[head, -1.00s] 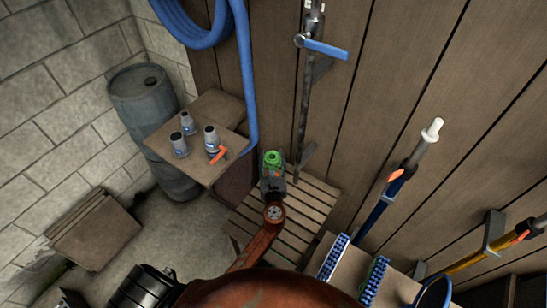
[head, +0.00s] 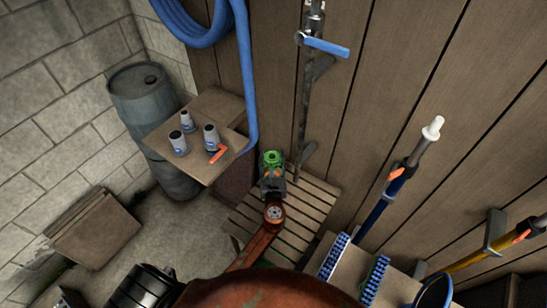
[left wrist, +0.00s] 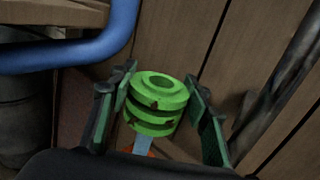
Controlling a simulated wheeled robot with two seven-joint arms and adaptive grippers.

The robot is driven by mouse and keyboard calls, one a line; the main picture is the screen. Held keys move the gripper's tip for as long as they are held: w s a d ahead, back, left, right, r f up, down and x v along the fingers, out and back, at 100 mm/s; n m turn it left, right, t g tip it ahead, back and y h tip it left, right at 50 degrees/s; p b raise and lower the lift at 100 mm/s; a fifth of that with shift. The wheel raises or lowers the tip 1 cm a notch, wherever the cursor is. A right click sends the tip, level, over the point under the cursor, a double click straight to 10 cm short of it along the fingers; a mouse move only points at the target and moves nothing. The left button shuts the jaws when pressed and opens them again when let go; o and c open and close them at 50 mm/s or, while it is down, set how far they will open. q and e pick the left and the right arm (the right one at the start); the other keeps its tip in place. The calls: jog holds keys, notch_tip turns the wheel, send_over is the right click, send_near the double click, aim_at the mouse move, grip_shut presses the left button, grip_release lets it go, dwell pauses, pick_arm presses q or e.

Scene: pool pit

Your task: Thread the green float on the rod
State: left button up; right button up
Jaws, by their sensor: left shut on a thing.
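The green float (head: 272,157) is a ringed, grooved piece with a hole in its top face. My left gripper (head: 272,172) is shut on it, above the slatted wooden platform. In the left wrist view the float (left wrist: 157,103) sits between the two fingers (left wrist: 160,112), its hole facing up. A dark upright rod or pipe (head: 303,115) runs down the plank wall, just right of the float; in the left wrist view it slants at the right (left wrist: 283,88). The float is apart from it, not around it. My right gripper is not in view.
A blue hose (head: 246,80) hangs left of the dark rod, by a small table (head: 185,168) with several grey bottles. A blue lever (head: 325,47) juts from the rod's upper part. Blue and yellow poles and brushes are at the right. The slatted platform (head: 310,205) looks clear.

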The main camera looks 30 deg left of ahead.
aim_at(272, 171)
pick_arm(q)
jog(key=shift+f, duration=0.15)
jog(key=shift+f+b, duration=1.35)
jog(key=shift+f, duration=0.35)
jog(key=shift+f, duration=0.2)
jog(key=shift+f+b, duration=1.1)
jog(key=shift+f, duration=0.15)
jog(key=shift+f, duration=0.1)
jog(key=shift+f+b, duration=0.6)
jog(key=shift+f, duration=0.2)
jog(key=o, duration=1.2)
jog(key=shift+o, duration=0.4)
